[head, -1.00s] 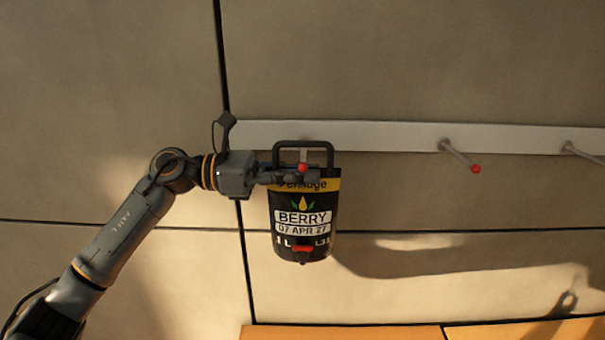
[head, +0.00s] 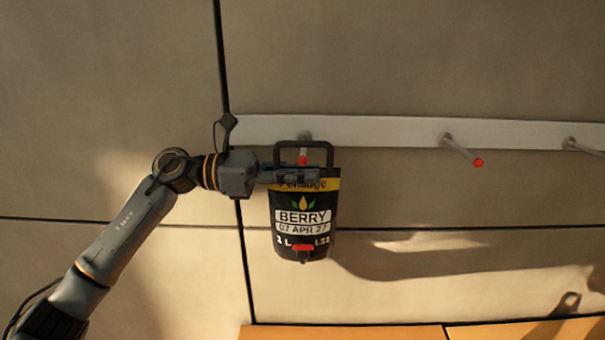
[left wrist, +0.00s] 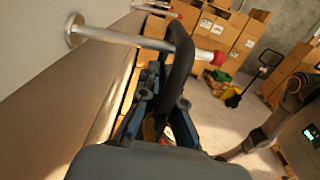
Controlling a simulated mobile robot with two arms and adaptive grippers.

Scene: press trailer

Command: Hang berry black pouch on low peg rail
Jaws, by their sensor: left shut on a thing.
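The low peg rail (head: 380,133) runs along the wall behind. Its leftmost visible peg (head: 303,159), red-tipped, passes through the handle loop. In the left wrist view the handle (left wrist: 180,65) crosses the peg (left wrist: 115,37) between wall and tip. I cannot tell whether the handle touches the peg.
Another red-tipped peg (head: 462,151) stands free to the right, with a further peg (head: 583,148) at the picture's edge. An orange-brown surface (head: 350,333) lies below.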

